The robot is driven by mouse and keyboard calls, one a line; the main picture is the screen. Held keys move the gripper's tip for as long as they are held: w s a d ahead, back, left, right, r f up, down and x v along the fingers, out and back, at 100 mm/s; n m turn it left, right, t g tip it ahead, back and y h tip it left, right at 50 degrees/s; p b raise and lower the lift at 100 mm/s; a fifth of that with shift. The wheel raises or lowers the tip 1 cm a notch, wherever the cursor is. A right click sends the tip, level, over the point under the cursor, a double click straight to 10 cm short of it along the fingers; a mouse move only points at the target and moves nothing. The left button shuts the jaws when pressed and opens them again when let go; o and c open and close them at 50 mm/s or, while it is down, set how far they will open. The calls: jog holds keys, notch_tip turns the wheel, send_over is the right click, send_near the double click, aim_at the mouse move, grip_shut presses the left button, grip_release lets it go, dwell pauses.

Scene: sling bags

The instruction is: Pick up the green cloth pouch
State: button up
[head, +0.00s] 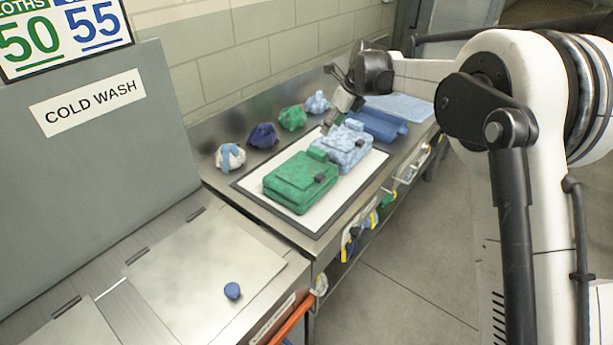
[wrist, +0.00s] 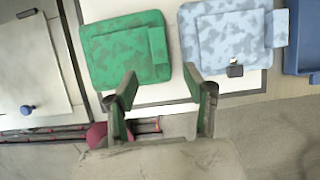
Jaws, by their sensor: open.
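The green cloth pouch (head: 298,183) lies flat on the white mat, with a mottled green surface and a dark buckle at its right end. In the wrist view the green pouch (wrist: 122,52) is at upper left, beyond the left finger. My gripper (head: 342,98) is above the bench, over the far part near the light blue pouch in the head view. In the wrist view my gripper (wrist: 161,76) is open, its two fingers apart with nothing between them. The fingers appear apart from the green pouch.
A light blue pouch (head: 343,150) lies beside the green one on the dark-edged mat (head: 300,222). Cloth bundles, including a green one (head: 292,118), line the wall side. Bare metal lies in front.

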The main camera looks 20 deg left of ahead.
aim_at(318, 151)
jog(key=p+x, duration=0.2)
jog(key=x, duration=1)
jog(key=shift+a+f, duration=0.3)
jog(key=shift+f, duration=0.05)
jog(key=shift+c, duration=0.4)
grip_shut()
